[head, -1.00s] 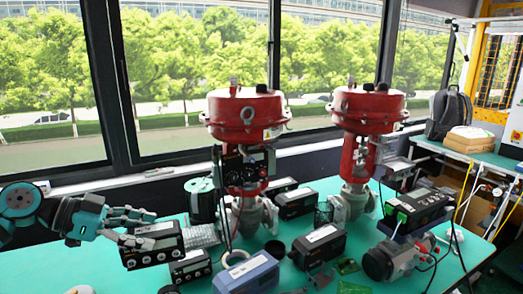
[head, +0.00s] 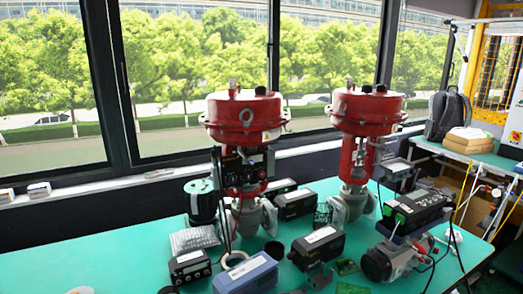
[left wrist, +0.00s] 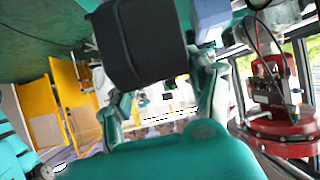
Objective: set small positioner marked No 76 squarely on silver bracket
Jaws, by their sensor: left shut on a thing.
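In the left wrist view, my left gripper (left wrist: 165,103) is shut on a dark box-shaped positioner (left wrist: 140,45), with a teal finger on either side. No marking can be read on it. My left gripper is out of the head view, and my right gripper shows in neither view. A small black positioner (head: 190,266) with round ports stands on the table at the front left.
Two red-topped valves (head: 246,117) (head: 366,110) stand on the teal table (head: 60,262). A blue-grey box (head: 246,274), several black boxes and a valve with a green-marked box (head: 418,208) crowd the middle and right. The left part of the table is mostly clear.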

